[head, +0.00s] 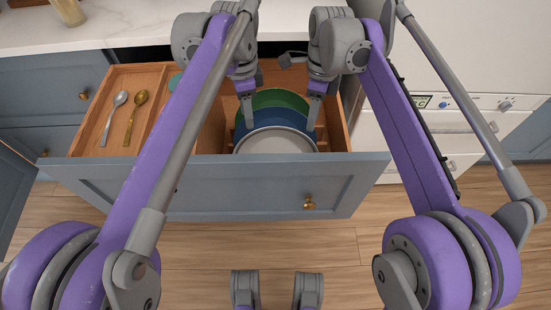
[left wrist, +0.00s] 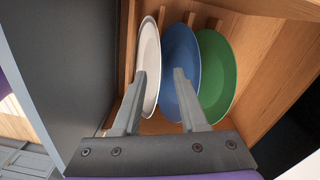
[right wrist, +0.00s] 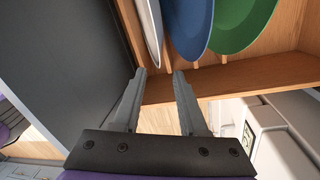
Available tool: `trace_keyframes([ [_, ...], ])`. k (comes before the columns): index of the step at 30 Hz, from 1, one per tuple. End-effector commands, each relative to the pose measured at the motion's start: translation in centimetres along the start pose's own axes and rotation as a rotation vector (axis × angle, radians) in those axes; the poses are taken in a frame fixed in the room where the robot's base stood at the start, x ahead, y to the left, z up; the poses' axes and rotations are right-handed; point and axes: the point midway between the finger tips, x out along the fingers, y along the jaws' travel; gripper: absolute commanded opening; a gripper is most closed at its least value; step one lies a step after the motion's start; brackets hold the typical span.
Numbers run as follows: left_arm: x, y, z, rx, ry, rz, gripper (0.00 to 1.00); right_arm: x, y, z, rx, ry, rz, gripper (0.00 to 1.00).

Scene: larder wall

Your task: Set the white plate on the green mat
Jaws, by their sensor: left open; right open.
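The white plate (head: 275,143) stands on edge in the open drawer, nearest the drawer front. It also shows in the left wrist view (left wrist: 149,50) and at the top of the right wrist view (right wrist: 150,25). My left gripper (head: 248,110) is open at the plates' left side; in its wrist view one finger overlaps the white plate and the other overlaps the blue plate. My right gripper (head: 315,115) is open at the plates' right side, its fingertips (right wrist: 160,75) below the white plate's edge in its wrist view. Neither gripper visibly grips anything. I see no green mat.
A blue plate (head: 271,116) and a green plate (head: 280,97) stand behind the white one in the wooden drawer (head: 210,135). A silver spoon (head: 113,117) and a golden spoon (head: 135,116) lie in its left compartment. A pale counter (head: 115,28) lies behind.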

Motion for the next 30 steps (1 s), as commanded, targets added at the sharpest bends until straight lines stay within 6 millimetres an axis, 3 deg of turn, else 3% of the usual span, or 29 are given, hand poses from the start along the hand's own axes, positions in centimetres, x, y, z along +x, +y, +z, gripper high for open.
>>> trace_keyframes([
  [8,0.9,0.0,0.0,-0.002,0.001,-0.001,0.42,0.9,0.0,0.0,-0.002,0.000,-0.001,0.42],
  [21,8.3,0.0,0.0,-0.003,0.001,-0.001,0.42,8.3,0.0,0.0,-0.003,0.000,-0.002,0.42],
  [30,10.7,0.0,0.0,-0.003,0.001,-0.001,0.42,10.8,0.0,0.0,-0.003,0.000,-0.002,0.42],
])
